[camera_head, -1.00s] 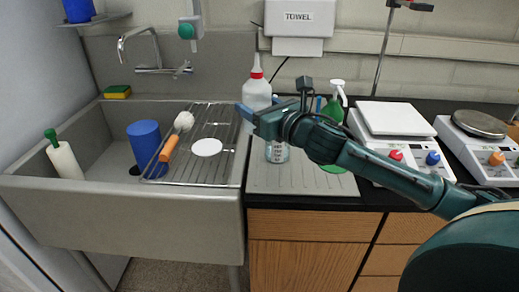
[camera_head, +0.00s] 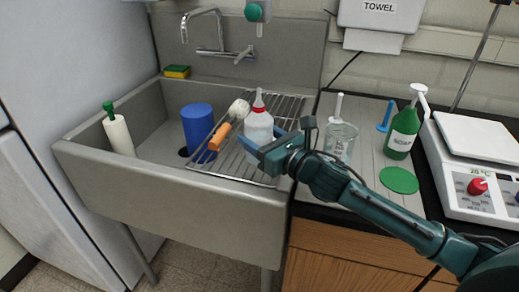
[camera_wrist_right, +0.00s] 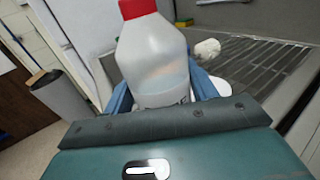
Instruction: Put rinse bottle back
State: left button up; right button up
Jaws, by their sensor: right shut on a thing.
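The rinse bottle (camera_head: 258,128), a white squeeze bottle with a red collar and pale pointed nozzle, is upright over the right part of the sink's wire rack. My right gripper (camera_head: 262,150) is shut around it, with a blue finger on either side in the right wrist view (camera_wrist_right: 162,95). The bottle (camera_wrist_right: 152,55) fills the middle of that view and shows its red collar and clear liquid. I cannot tell whether its base touches the rack (camera_head: 283,110). My left gripper is not in view.
A brush with an orange handle (camera_head: 219,137) lies on the rack close left of the bottle. A blue cylinder (camera_head: 197,124) and white green-topped bottle (camera_head: 118,134) stand in the sink (camera_head: 160,187). On the right counter are a beaker (camera_head: 340,141), green bottle (camera_head: 403,131) and hotplate (camera_head: 475,145).

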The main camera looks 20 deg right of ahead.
jog(key=shift+f, duration=1.55)
jog(key=shift+f+b, duration=0.2)
jog(key=shift+b, duration=0.1)
jog(key=o, duration=1.1)
jog(key=shift+o, duration=0.2)
